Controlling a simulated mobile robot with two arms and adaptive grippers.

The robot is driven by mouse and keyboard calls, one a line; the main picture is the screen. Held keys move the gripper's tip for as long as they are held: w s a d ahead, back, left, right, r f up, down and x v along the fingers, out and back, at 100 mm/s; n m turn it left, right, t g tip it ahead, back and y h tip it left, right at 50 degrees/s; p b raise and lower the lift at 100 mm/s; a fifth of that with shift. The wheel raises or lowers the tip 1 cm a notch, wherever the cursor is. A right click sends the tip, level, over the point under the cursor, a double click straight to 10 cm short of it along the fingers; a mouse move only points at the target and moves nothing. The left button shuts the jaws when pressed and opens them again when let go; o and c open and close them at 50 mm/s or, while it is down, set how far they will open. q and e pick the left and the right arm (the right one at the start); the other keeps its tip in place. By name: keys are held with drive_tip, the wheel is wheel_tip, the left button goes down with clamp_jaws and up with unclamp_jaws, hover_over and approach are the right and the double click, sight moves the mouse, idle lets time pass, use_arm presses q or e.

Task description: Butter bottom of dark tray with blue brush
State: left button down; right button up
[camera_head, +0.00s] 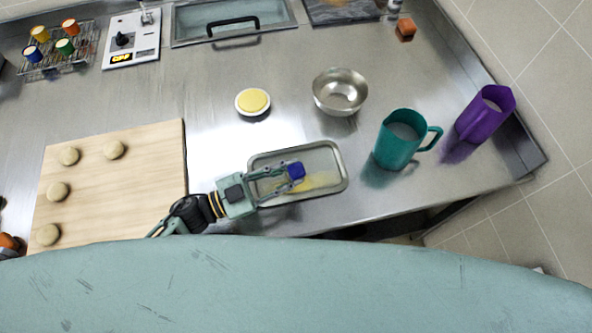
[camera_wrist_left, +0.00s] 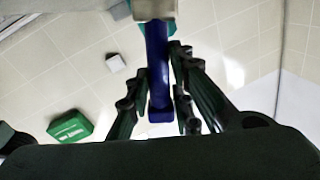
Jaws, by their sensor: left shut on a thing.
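The tray (camera_head: 341,162) is a shallow metal pan with a grey rim near the counter's front edge. A yellow smear of butter (camera_head: 318,182) lies on its bottom, mostly toward the front. My left gripper (camera_head: 288,172) is over the tray, shut on the blue brush (camera_head: 296,170). In the left wrist view the brush (camera_wrist_left: 158,75) stands between the fingers, with a pale block at its top end. Whether the bristles touch the tray is hidden. A round white dish of yellow butter (camera_head: 252,101) stands behind the tray. My right gripper is not in view.
A steel bowl (camera_head: 340,92), a teal pitcher (camera_head: 392,146) and a purple pitcher (camera_head: 484,115) stand to the right. A wooden board (camera_head: 110,195) with several dough balls lies left. A wire rack (camera_head: 85,52) holds coloured jars. Counter around the butter dish is clear.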

use_arm(q)
drive_tip(key=shift+a, duration=4.5)
drive_tip(key=shift+w+d+p, duration=0.1)
drive_tip(key=shift+w+d, duration=0.3)
drive_tip(key=shift+d, duration=1.55)
drive_tip(key=shift+w+d+p, duration=0.1)
drive_tip(key=shift+w+d, duration=0.3)
drive_tip(key=shift+d, duration=1.6)
drive_tip(key=shift+w+d+p, duration=0.1)
drive_tip(key=shift+w+d, duration=0.3)
drive_tip(key=shift+d, duration=1.55)
drive_tip(key=shift+s+d+f+x, duration=0.3)
drive_tip(key=shift+s+x, duration=0.35)
drive_tip(key=shift+x, duration=3.65)
drive_tip(key=shift+w+a, duration=0.15)
drive_tip(key=shift+a, duration=0.9)
drive_tip(key=shift+w+a, duration=0.1)
drive_tip(key=shift+a, duration=0.95)
